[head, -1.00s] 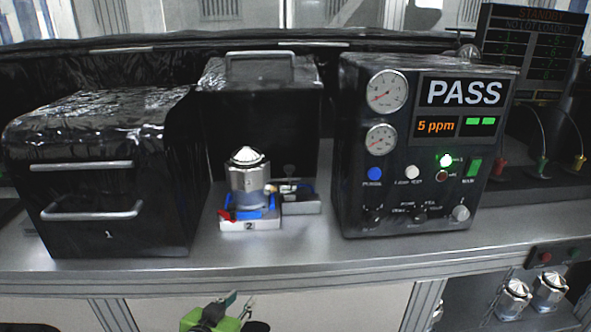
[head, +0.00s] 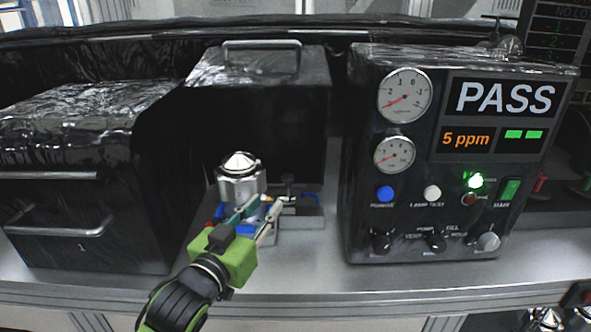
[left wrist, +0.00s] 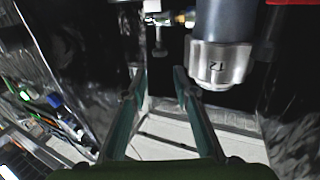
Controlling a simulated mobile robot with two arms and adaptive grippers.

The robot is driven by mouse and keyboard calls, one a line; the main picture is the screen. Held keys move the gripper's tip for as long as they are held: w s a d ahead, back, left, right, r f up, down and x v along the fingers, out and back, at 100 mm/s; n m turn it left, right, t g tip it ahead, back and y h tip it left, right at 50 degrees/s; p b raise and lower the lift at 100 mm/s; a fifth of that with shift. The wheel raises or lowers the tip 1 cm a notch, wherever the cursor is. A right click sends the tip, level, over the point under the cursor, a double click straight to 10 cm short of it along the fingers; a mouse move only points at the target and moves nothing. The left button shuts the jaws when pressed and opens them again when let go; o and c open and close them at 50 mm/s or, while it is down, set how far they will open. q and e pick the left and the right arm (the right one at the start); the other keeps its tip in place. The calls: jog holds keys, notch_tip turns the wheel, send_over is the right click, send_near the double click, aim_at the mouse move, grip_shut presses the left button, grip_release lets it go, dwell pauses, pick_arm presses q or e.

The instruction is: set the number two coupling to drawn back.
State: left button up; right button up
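The number two station holds a silver housing (head: 240,178) with a pointed top, upright in a fixture with blue parts. The housing also shows in the left wrist view (left wrist: 220,62). To its right is a grey block (head: 300,212) with a small knob. The coupling (left wrist: 186,17), a small fitting with brass colour, sits beside the housing in the left wrist view; whether it is pushed on or drawn back I cannot tell. My left gripper (head: 263,210) is open and empty in front of the fixture, its fingers apart (left wrist: 158,78), short of the coupling. My right gripper is not in view.
A black box marked 1 (head: 70,205) stands left, a black box with a top handle (head: 262,75) behind the fixture. The tester panel (head: 450,160), reading PASS and 5 ppm, stands close on the right. The bench front (head: 320,275) is clear.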

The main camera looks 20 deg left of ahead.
aim_at(286, 179)
pick_arm(q)
jog(key=w+p, duration=0.1)
jog(key=w, duration=0.3)
jog(key=w+d+p, duration=0.1)
jog(key=w, duration=0.3)
jog(key=w+p, duration=0.1)
jog(key=w, duration=0.3)
jog(key=shift+w+d+r, duration=0.1)
jog(key=shift+d+r, duration=0.1)
jog(key=shift+w+f, duration=0.1)
jog(key=shift+w, duration=0.3)
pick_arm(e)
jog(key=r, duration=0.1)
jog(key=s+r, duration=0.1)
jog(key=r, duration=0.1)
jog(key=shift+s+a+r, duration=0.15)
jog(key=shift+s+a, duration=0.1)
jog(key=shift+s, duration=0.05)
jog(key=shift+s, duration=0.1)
